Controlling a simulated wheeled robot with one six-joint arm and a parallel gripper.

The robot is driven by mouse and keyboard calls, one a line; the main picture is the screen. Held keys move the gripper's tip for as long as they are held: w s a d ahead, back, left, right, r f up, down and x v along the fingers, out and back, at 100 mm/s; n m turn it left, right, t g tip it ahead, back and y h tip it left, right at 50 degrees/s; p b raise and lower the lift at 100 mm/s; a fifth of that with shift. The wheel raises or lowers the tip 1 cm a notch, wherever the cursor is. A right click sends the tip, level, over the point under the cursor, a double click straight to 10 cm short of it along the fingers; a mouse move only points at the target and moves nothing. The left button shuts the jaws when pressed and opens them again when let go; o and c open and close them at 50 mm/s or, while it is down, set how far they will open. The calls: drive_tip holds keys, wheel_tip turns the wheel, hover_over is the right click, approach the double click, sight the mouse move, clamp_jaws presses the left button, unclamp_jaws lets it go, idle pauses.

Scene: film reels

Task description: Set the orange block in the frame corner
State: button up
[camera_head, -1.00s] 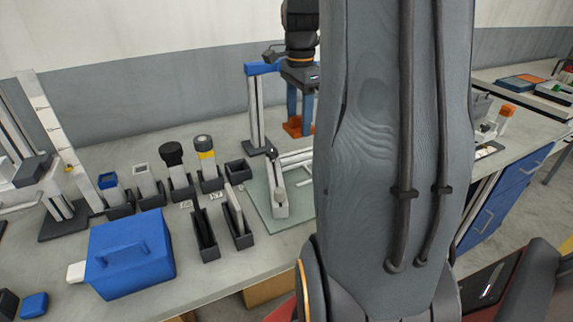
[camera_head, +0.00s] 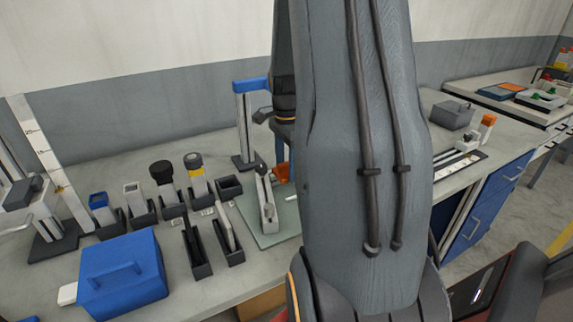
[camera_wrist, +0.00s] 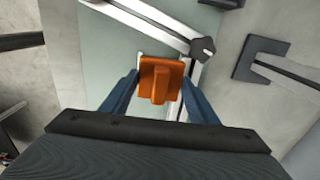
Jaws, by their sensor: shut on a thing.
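The orange block (camera_wrist: 160,82) sits between the blue fingers of my gripper (camera_wrist: 160,88), which is shut on it. It has a raised knob on the side facing the wrist camera. The light metal frame (camera_wrist: 150,19) lies just beyond the block in the wrist view, with a dark knob at the joint of its bars. The block overlaps the frame's inner edge in that view; I cannot tell whether they touch. In the head view a sliver of the orange block (camera_head: 282,172) shows beside my arm, near the frame (camera_head: 267,200). My arm hides most of the gripper there.
The frame lies on a pale glass plate (camera_head: 250,234). A post stand with a blue top (camera_head: 251,86) rises behind it. Slotted dark holders (camera_head: 197,258) and a blue case (camera_head: 121,275) stand to the left. Several holders with upright items line the bench behind them.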

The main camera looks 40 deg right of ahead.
sight(287, 163)
drive_tip(key=shift+f, duration=0.6)
drive_tip(key=o, duration=1.2)
wheel_tip(287, 163, up, 13)
drive_tip(key=b, duration=0.2)
drive_tip(key=shift+r+b, duration=0.1)
drive_tip(key=shift+b, duration=0.25)
